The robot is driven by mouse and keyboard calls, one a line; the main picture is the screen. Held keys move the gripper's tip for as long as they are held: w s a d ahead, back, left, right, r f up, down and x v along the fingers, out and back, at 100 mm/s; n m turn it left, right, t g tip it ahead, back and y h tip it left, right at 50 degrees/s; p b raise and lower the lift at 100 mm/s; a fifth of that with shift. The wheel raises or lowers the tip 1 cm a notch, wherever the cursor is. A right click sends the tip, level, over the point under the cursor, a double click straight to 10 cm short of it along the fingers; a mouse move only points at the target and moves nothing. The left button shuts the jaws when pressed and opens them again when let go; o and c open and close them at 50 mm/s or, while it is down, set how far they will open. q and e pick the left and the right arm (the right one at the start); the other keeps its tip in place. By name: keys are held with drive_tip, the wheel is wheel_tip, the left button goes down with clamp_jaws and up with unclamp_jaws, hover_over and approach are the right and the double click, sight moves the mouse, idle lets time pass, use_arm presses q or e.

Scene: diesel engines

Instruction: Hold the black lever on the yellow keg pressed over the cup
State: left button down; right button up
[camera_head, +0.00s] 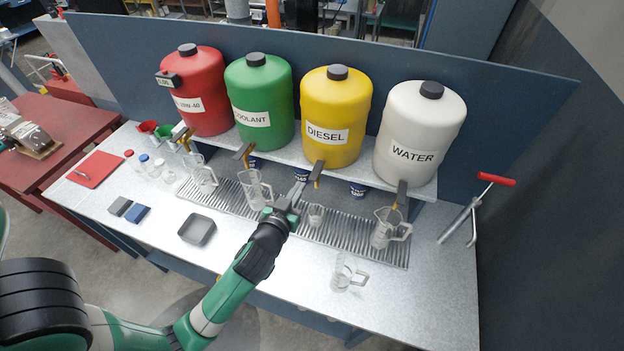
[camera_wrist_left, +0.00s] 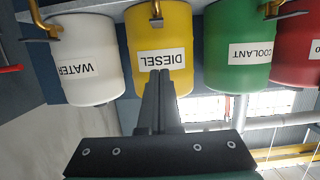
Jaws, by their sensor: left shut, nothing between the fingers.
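The yellow keg (camera_head: 336,112) labelled DIESEL stands on a raised shelf between the green and white kegs. It also shows upside down in the left wrist view (camera_wrist_left: 160,38). Its black lever (camera_head: 316,170) sits on a brass tap at the keg's lower front. My right gripper is not in view.
Red (camera_head: 202,100), green (camera_head: 260,100) and white (camera_head: 420,135) kegs flank the yellow one. Clear jugs stand on the tray at left, centre (camera_head: 256,189) and right (camera_head: 388,228). Another jug (camera_head: 345,273) and a grey bin (camera_head: 197,230) are on the front bench.

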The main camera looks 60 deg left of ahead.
use_arm(q)
drive_tip(key=shift+w, duration=0.1)
drive_tip(key=p, duration=0.1)
hover_over(317, 170)
drive_tip(key=f+v, duration=0.1)
drive_tip(key=v, duration=0.4)
wheel_tip(317, 170, down, 2)
drive_tip(key=f, duration=0.4)
drive_tip(key=shift+s+d+f, duration=0.2)
drive_tip(key=shift+s+f, duration=0.05)
drive_tip(key=shift+f, duration=0.05)
drive_tip(key=shift+b, duration=0.3)
